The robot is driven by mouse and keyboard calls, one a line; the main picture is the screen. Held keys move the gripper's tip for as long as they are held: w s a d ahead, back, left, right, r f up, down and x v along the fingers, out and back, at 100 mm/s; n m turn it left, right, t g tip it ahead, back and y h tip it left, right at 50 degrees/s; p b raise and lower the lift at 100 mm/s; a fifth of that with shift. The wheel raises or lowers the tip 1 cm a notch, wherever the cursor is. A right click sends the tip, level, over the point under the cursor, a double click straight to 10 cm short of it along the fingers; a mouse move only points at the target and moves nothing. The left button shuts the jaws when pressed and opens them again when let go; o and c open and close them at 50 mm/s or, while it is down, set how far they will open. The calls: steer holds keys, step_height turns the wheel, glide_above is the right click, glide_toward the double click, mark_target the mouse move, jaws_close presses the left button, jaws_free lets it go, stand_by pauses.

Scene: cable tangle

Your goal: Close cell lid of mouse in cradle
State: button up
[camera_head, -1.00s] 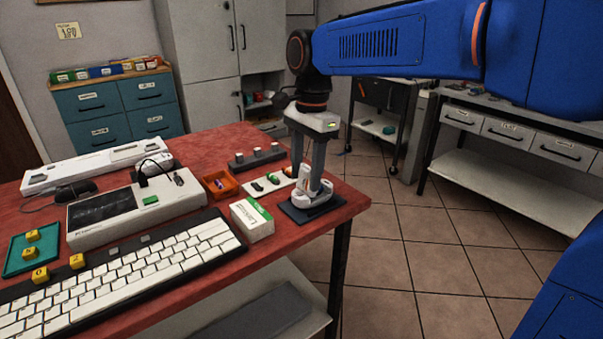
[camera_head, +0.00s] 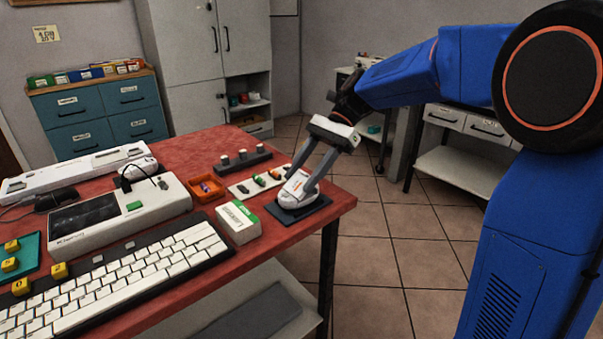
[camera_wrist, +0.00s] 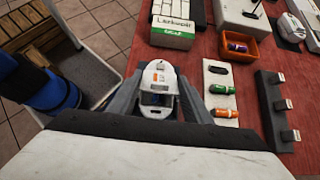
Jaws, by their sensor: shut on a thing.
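The white mouse (camera_head: 289,199) sits on a dark cradle base (camera_head: 318,206) at the table's right front corner. Its white cell lid with orange marks (camera_wrist: 160,76) shows in the wrist view, with a dark opening (camera_wrist: 154,99) in the mouse below it. My gripper (camera_head: 299,184) reaches down at a slant, its grey fingers on both sides of the lid and shut on it. The lid appears tilted; its exact angle and the finger contacts are hard to see.
A white and green box (camera_head: 239,223) stands left of the cradle. A white strip with several cells (camera_head: 258,183), an orange tray (camera_head: 206,190) and a dark rack (camera_head: 243,160) lie behind. A keyboard (camera_head: 140,272) fills the front. Open floor lies right.

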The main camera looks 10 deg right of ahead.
steer(key=shift+w+d+f+y, duration=0.1)
steer(key=shift+d+f+y, duration=0.1)
steer(key=shift+y, duration=0.1)
stand_by(0.4)
steer(key=o, duration=1.1)
steer(key=shift+a, duration=0.1)
steer(key=v, duration=1.7)
steer(key=shift+w+f, duration=0.1)
steer(key=shift+w, duration=0.25)
steer(key=s+d+f+n+t+h, duration=0.15)
steer(key=s+f, duration=0.25)
steer(key=s, duration=0.5)
steer(key=s+d+f+n+t+h, duration=0.1)
steer(key=s+f+n+t+h, duration=0.2)
steer(key=s, duration=0.5)
steer(key=s+d+f+n+t+h, duration=0.1)
steer(key=s+d+f+n+t, duration=0.1)
steer(key=s+f, duration=0.2)
steer(key=s+d+f+n+t+h, duration=0.1)
steer(key=s+d+f+n, duration=0.1)
steer(key=s+f, duration=0.3)
steer(key=s+d+f+n+t+h, duration=0.2)
steer(key=s+d+f, duration=0.2)
steer(key=s, duration=0.1)
steer(key=shift+s+f+n+t, duration=0.25)
steer(key=shift+n+t, duration=0.1)
